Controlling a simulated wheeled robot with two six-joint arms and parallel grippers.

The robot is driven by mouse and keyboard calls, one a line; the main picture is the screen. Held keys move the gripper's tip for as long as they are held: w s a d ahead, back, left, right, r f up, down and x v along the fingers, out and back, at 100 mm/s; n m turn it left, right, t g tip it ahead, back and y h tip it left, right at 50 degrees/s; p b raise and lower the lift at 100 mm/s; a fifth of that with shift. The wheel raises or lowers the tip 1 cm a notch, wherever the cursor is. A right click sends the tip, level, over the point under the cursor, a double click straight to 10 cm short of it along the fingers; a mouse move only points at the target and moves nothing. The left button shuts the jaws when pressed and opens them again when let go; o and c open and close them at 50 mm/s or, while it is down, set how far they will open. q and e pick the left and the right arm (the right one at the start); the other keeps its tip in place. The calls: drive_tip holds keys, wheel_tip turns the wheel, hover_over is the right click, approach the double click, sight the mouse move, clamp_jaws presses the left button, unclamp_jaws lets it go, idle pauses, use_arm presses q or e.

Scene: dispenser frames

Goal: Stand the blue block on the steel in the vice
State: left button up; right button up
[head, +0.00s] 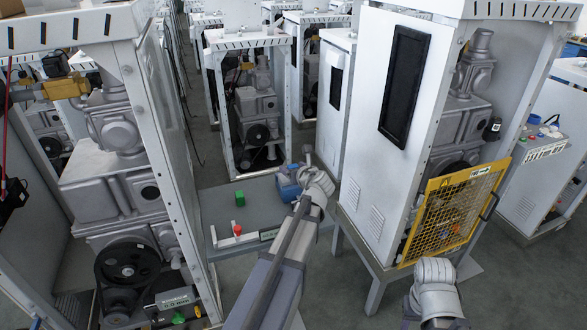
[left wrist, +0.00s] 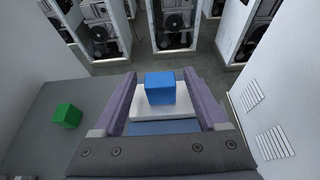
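In the left wrist view a blue block (left wrist: 160,87) sits upright on a pale steel piece (left wrist: 140,114). The steel lies above the blue vice (left wrist: 165,127). My left gripper (left wrist: 161,76) is open, with one finger on each side of the block and a visible gap to both. In the head view my left gripper (head: 313,180) is over the blue vice (head: 287,189) on the grey table. The blue block cannot be told apart from the vice there. My right arm's end (head: 435,275) is at the lower right; its fingers are hidden.
A green block (head: 240,198) stands on the table (head: 215,203) left of the vice; the left wrist view also shows it (left wrist: 67,115). A red piece (head: 237,229) is near the table's front edge. White machine cabinets (head: 390,100) flank the table closely. A yellow mesh guard (head: 455,212) is at right.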

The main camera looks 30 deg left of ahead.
use_arm(q)
drive_tip(key=shift+r, duration=0.25)
drive_tip(key=p+v, duration=0.5)
drive_tip(key=v, duration=0.7)
drive_tip(key=s+d+f+n+g+h, duration=0.3)
drive_tip(key=s+d+n, duration=0.3)
drive_tip(key=d, duration=0.3)
drive_tip(key=s+d+f+n+g+h, duration=0.3)
drive_tip(key=s+d+f+n, duration=0.3)
drive_tip(key=d+n, duration=0.3)
drive_tip(key=s+d+f+n+g+h, duration=0.3)
drive_tip(key=s+d+n, duration=0.4)
drive_tip(key=d, duration=0.3)
drive_tip(key=shift+s+f, duration=0.4)
drive_tip(key=shift+f, duration=0.35)
